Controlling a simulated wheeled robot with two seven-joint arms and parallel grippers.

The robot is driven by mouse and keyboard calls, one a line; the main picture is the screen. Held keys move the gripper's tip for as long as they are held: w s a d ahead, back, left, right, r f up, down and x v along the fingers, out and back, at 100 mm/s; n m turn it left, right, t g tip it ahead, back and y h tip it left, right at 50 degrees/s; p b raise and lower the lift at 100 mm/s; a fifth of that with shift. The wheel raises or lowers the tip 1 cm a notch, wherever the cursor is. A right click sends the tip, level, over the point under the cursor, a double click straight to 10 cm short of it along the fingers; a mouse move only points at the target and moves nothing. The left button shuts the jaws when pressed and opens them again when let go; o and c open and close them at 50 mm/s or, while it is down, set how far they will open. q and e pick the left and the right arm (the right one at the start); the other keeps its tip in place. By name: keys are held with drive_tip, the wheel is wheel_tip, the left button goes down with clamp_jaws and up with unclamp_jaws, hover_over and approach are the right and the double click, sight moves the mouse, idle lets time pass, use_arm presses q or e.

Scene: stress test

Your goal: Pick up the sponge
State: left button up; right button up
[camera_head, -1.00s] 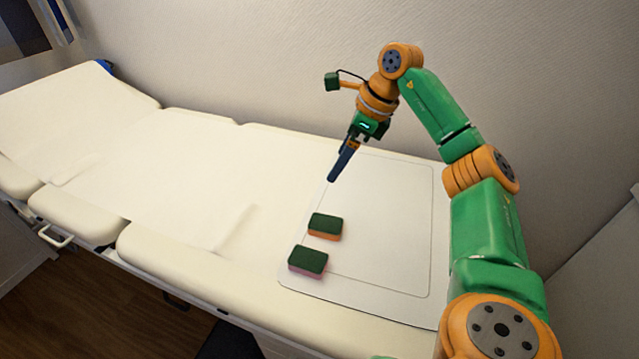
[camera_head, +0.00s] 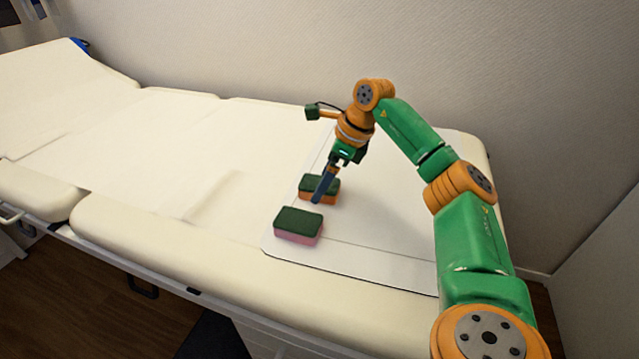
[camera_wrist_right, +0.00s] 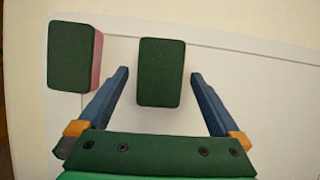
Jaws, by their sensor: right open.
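Two sponges with dark green tops lie on a white mat (camera_head: 390,225). The orange-sided sponge (camera_head: 332,183) is farther back. The pink-sided sponge (camera_head: 298,225) is nearer the front edge. My right gripper (camera_head: 320,197) reaches down over the orange-sided sponge and partly hides it. In the right wrist view my right gripper (camera_wrist_right: 158,74) is open, with one blue finger on each side of the orange-sided sponge (camera_wrist_right: 161,70) and gaps between. The pink-sided sponge (camera_wrist_right: 76,56) is outside the left finger there. My left gripper is not in view.
The mat lies on a cream padded couch (camera_head: 150,145) along a wall (camera_head: 300,50). The couch's front edge is close to the pink-sided sponge. The mat right of the sponges is clear, and so is the couch to the left.

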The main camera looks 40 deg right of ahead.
drive_tip(key=shift+w+a+f, duration=0.1)
drive_tip(key=shift+w+f, duration=0.05)
drive_tip(key=shift+f, duration=0.5)
drive_tip(key=c, duration=1.3)
drive_tip(key=shift+r, duration=0.25)
wheel_tip(320, 180, up, 3)
drive_tip(key=shift+w+r+p, duration=0.1)
drive_tip(key=shift+p, duration=0.7)
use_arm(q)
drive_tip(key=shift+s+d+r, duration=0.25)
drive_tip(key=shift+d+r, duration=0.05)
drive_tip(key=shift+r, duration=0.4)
use_arm(e)
drive_tip(key=s+a+r, duration=0.2)
drive_tip(key=a+r, duration=0.1)
drive_tip(key=a, duration=0.1)
drive_tip(key=s+a+r, duration=0.6)
drive_tip(key=a, duration=0.1)
drive_tip(key=shift+a+r, duration=0.2)
drive_tip(key=shift+a, duration=0.15)
